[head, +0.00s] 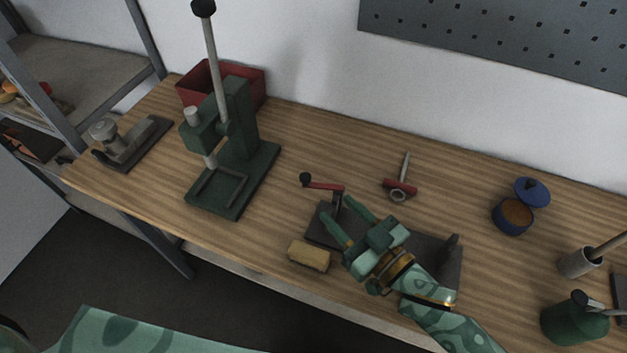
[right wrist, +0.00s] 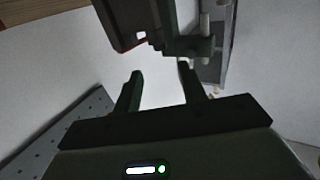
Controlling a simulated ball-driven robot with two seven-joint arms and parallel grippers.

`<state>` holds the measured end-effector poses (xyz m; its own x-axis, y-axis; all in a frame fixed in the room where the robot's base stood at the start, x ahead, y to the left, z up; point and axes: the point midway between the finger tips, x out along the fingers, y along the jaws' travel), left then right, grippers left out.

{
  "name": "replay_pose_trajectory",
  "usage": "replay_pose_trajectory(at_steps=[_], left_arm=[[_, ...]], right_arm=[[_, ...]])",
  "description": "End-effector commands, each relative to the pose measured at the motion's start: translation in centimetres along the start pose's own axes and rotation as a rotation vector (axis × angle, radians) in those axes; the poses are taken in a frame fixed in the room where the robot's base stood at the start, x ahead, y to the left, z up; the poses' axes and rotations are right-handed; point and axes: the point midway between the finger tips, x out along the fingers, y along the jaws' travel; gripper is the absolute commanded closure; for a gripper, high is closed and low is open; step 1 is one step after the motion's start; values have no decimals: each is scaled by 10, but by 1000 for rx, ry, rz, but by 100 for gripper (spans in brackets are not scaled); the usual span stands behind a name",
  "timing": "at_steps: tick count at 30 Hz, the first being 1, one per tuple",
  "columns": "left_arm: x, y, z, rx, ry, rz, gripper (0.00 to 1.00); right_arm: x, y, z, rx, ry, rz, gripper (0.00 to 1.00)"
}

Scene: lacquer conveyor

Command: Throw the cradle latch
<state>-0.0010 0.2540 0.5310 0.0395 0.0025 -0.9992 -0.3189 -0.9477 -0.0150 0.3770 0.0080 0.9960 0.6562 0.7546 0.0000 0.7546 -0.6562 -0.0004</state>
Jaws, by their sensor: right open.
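A dark cradle plate (head: 434,246) lies near the table's front edge, with an upright bracket at its right end. A red lever with a black knob (head: 322,185), apparently the latch, stands on a post at its left end, the arm pointing left. My right gripper (head: 336,207) is over the plate, its two fingers open and reaching toward the lever's post; I cannot tell whether they touch it. My forearm and hand hide the plate's middle. In the right wrist view the open fingers (right wrist: 161,72) have nothing visible between them. My left gripper is not in view.
A tan block (head: 309,256) lies just left of the plate. A red-handled tool (head: 400,188) lies behind it. A green press (head: 235,150) and red bin (head: 250,85) stand left. A blue pot (head: 512,218) and green can (head: 573,323) stand right. Table between press and plate is clear.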

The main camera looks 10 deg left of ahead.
Motion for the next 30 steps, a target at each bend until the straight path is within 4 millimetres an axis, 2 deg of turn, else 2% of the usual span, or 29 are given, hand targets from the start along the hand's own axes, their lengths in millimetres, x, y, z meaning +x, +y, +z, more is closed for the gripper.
replay_pose_trajectory(at_steps=[3,10,15,23,24,28,30], left_arm=[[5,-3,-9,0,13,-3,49],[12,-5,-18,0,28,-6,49],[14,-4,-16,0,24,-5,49],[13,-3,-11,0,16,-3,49],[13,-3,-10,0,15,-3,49],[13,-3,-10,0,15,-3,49],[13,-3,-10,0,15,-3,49]], right_arm=[[32,0,0,0,3,0,59],[74,0,1,1,1,0,59],[87,0,1,1,-1,0,59],[89,0,0,0,-1,0,59],[89,0,0,0,-1,0,62],[89,0,0,0,-1,0,98],[89,0,0,1,-1,0,100]])
